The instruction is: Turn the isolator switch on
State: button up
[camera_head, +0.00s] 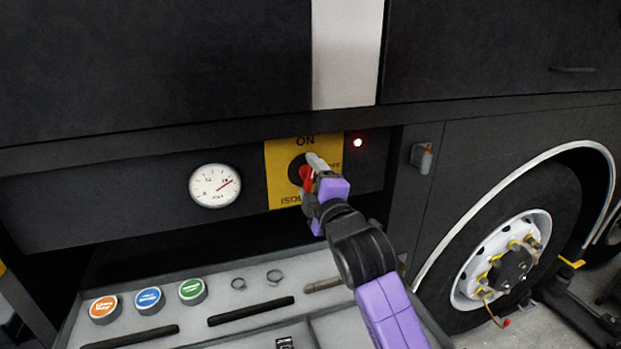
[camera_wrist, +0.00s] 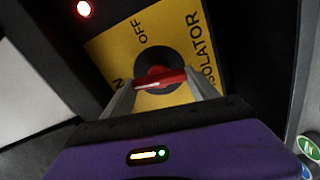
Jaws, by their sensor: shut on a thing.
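The isolator switch has a red handle (camera_head: 306,180) on a round black boss, set in a yellow plate (camera_head: 281,160). The plate is marked ON at the top, OFF at the right and ISOLATOR at the bottom. My gripper (camera_head: 314,172) is in front of the plate and partly hides the handle and lettering. In the wrist view, the gripper (camera_wrist: 160,88) is shut on the red handle (camera_wrist: 160,79), with a grey finger at each end. The handle there lies roughly along the line from ON to ISOLATOR.
A red lamp (camera_head: 358,142) glows right of the plate. A round gauge (camera_head: 215,186) is at its left. Below stands a grey tray (camera_head: 255,262) with coloured caps, rings and dark bars. A grey latch (camera_head: 421,158) and a wheel (camera_head: 503,260) are at the right.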

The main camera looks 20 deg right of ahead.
jog(key=shift+f+n, duration=0.1)
jog(key=shift+n, duration=1)
jog(key=shift+a, duration=0.1)
jog(key=o, duration=1.4)
jog(key=shift+c, duration=0.2)
jog(key=shift+s, duration=0.1)
jog(key=s+b, duration=0.1)
jog(key=s, duration=0.6)
jog(key=shift+s, duration=0.35)
